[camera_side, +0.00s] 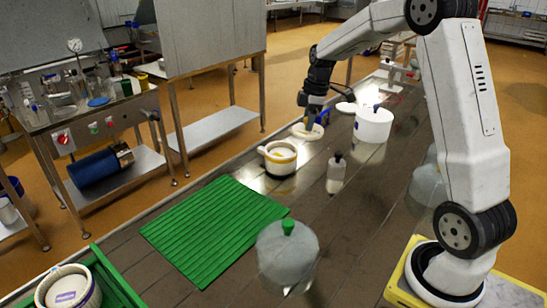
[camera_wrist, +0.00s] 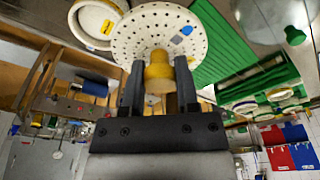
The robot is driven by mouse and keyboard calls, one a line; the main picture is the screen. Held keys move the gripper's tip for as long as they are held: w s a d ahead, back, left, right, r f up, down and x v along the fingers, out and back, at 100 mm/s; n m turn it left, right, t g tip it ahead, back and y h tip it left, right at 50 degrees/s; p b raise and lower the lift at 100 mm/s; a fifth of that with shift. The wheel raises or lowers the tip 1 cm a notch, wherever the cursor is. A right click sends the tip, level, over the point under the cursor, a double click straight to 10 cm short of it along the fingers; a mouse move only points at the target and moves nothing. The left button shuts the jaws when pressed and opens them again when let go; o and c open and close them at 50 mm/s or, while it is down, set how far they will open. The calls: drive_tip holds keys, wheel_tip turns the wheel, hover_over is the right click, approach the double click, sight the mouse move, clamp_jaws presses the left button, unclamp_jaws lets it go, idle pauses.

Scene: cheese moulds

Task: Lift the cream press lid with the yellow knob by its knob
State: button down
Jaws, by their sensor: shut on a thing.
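The cream press lid (camera_side: 308,132) is a round, perforated disc with a yellow knob (camera_wrist: 158,76). In the wrist view the lid's pierced face (camera_wrist: 150,28) carries a small blue mark. My gripper (camera_side: 313,112) is shut on the yellow knob; in the wrist view a finger (camera_wrist: 159,70) stands on each side of it. The fingertips are small and unclear in the side view.
A white tub (camera_side: 373,127) and a small bottle (camera_side: 336,174) stand close to the lid. A green crate (camera_side: 112,273) holds a mould at front left.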

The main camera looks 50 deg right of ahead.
sight(306, 118)
drive_tip(key=shift+r, duration=3.05)
drive_tip(key=shift+s, duration=0.1)
